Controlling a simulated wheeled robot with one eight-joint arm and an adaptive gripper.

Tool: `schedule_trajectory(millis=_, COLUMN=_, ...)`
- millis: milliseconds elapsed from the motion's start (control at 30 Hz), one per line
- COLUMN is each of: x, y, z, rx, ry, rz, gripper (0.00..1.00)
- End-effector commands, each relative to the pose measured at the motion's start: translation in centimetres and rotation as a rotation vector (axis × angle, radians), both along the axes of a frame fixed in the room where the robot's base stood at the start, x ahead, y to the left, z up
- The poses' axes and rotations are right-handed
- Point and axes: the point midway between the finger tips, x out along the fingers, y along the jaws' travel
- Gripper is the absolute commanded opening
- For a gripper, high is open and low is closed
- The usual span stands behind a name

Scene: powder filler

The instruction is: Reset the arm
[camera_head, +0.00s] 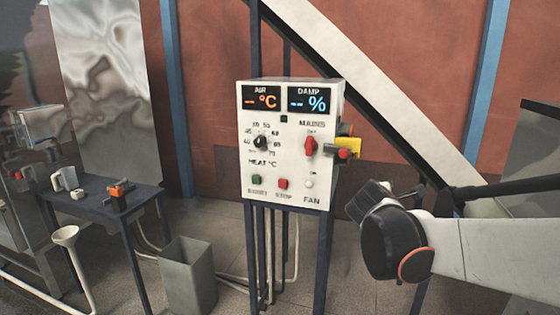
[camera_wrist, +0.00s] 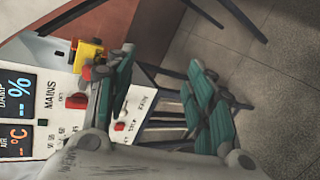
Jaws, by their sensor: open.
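My gripper (camera_wrist: 160,88) is open and empty in the wrist view, with its two green-padded fingers apart. In the head view my arm reaches in from the right, and my gripper (camera_head: 370,198) is a dark shape just right of the control box (camera_head: 246,180). The box shows tilted at the left of the wrist view (camera_wrist: 60,142). Its two displays, air (camera_head: 261,98) and damp (camera_head: 309,99), show dashes. A red mains switch (camera_head: 310,146), a black heat dial (camera_head: 262,142), and green, red and white buttons are on its face.
A yellow part (camera_head: 352,147) with a red knob juts from the box's right side. A dark side table (camera_head: 90,204) at left bears a mug and small items. A grey bin (camera_head: 188,278) stands on the floor. A sloping chute (camera_head: 385,95) passes behind.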

Motion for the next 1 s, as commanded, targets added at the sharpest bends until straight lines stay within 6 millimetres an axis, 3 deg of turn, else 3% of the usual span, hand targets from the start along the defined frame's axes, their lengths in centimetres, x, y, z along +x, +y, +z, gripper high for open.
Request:
schedule_trajectory(millis=33, x=-2.1, y=-0.3, z=-1.1, rx=0.086, ry=-0.007, rz=-0.035, gripper=0.49)
schedule_trajectory(millis=267, x=-10.8, y=0.0, z=-5.3, rx=0.511, ry=-0.029, rz=-0.227, gripper=0.49)
schedule_trajectory(millis=600, x=-23.1, y=3.3, z=-13.2, rx=1.101, ry=-0.025, rz=-0.551, gripper=0.49)
schedule_trajectory(millis=800, x=-27.8, y=5.6, z=-16.6, rx=1.341, ry=-0.005, rz=-0.706, gripper=0.49)
schedule_trajectory(millis=1000, x=-29.4, y=6.6, z=-17.7, rx=1.429, ry=0.006, rz=-0.767, gripper=0.49)
